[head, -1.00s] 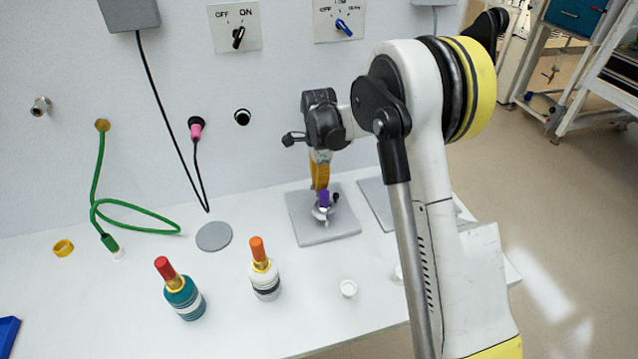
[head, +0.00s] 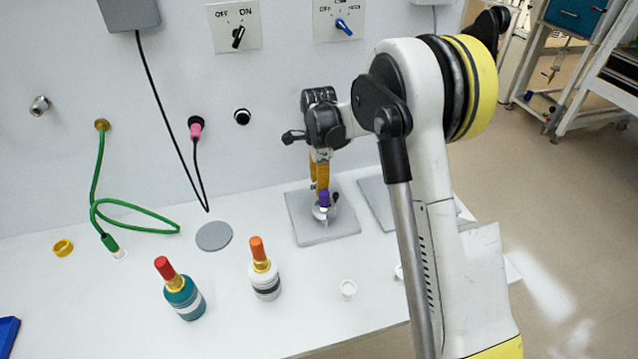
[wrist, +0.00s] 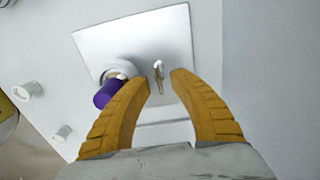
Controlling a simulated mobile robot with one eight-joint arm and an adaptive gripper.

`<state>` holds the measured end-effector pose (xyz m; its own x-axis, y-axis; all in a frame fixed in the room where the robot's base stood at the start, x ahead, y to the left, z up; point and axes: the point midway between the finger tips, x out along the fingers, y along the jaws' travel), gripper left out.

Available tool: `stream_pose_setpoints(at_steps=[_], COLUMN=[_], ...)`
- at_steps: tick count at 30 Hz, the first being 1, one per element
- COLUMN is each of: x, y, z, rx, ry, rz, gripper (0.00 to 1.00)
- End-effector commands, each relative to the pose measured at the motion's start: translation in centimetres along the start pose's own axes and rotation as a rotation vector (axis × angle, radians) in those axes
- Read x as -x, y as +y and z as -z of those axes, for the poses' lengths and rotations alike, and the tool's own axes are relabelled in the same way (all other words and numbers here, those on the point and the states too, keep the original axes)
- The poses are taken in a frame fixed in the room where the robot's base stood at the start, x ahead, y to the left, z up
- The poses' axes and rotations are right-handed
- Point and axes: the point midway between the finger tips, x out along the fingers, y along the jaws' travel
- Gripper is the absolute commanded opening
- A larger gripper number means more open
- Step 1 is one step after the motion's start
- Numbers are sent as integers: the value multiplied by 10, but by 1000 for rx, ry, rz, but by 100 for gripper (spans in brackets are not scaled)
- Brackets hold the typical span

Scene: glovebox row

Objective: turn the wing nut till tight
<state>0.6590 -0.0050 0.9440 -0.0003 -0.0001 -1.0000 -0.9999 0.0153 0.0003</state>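A grey square plate (head: 300,222) lies on the bench below my gripper (head: 320,188), which points down at it. In the wrist view, the fingers of my gripper (wrist: 160,78) are spread, with a gap between the tips. A small, thin metal piece, probably the wing nut (wrist: 158,76), shows in that gap, touching neither finger as far as I can see. A purple cylinder (wrist: 106,93) on a pale round fitting sticks out beside the left finger. The purple cylinder (head: 324,198) also shows in the head view, where the metal piece cannot be made out clearly.
A white bottle with an orange top (head: 265,283) and a teal bottle with a red top (head: 184,298) stand in front, left of the plate. A grey disc (head: 214,236) and a green hose (head: 140,209) lie further left.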

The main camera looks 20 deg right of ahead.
Motion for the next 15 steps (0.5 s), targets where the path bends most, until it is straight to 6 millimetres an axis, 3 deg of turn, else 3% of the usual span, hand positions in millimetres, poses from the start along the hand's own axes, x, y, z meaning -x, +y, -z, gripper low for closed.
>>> stream_pose_setpoints(at_steps=[15], x=[99], y=[0], z=[0], rx=[0], ry=[0], rz=[0], gripper=[27])
